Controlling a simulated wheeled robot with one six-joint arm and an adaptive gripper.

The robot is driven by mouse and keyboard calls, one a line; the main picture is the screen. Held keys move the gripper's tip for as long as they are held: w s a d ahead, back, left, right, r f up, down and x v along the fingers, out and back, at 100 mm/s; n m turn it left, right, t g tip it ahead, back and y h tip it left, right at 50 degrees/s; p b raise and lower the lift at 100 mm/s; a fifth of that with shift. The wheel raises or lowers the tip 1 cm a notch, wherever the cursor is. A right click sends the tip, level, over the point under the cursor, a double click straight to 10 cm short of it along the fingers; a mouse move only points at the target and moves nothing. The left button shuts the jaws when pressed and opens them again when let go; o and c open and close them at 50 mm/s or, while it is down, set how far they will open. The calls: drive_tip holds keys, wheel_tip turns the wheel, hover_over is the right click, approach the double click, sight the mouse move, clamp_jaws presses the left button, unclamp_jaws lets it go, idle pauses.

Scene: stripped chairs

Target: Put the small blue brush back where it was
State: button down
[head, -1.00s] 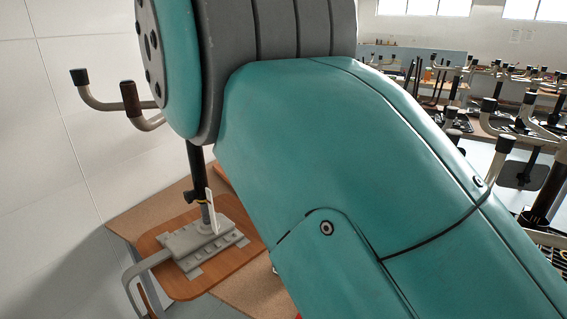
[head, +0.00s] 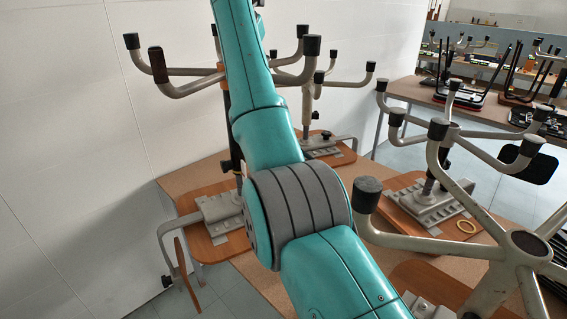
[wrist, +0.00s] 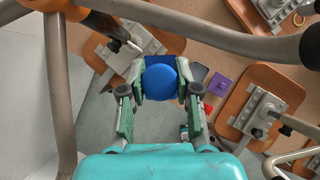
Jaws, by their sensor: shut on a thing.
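My gripper (wrist: 160,80) is shut on the small blue brush (wrist: 161,86), which shows in the wrist view as a round blue end with a squarer blue part behind it. The brush is held above the area between the upturned chairs. Bristles cannot be made out. In the head view my arm rises out of the top of the picture, and neither my gripper nor the brush shows. Below the gripper in the wrist view, a purple square thing (wrist: 217,84) and a dark flat thing (wrist: 198,72) lie on the tabletop, with a small red thing (wrist: 208,108) close by.
Upturned chair bases with black-capped legs crowd around my arm; one cap (head: 367,195) stands close to it. Wooden seats (head: 208,246) lie on the brown table (head: 190,180). A white wall (head: 70,130) is at left.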

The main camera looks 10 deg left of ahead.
drive_tip(key=s+d+f+m+h, duration=0.1)
drive_tip(key=s+f, duration=0.4)
drive_tip(key=f, duration=1.1)
drive_tip(key=s+d+f+m+h, duration=0.1)
drive_tip(key=s+d+f+m, duration=0.2)
drive_tip(key=f, duration=1.4)
drive_tip(key=s+d+f+m+g+h, duration=0.1)
drive_tip(key=s+d+f, duration=0.2)
drive_tip(key=s+f, duration=0.4)
wheel_tip(320, 180, down, 10)
drive_tip(key=shift+d+r+m, duration=0.15)
drive_tip(key=shift+m, duration=0.25)
drive_tip(key=c, duration=0.8)
unclamp_jaws()
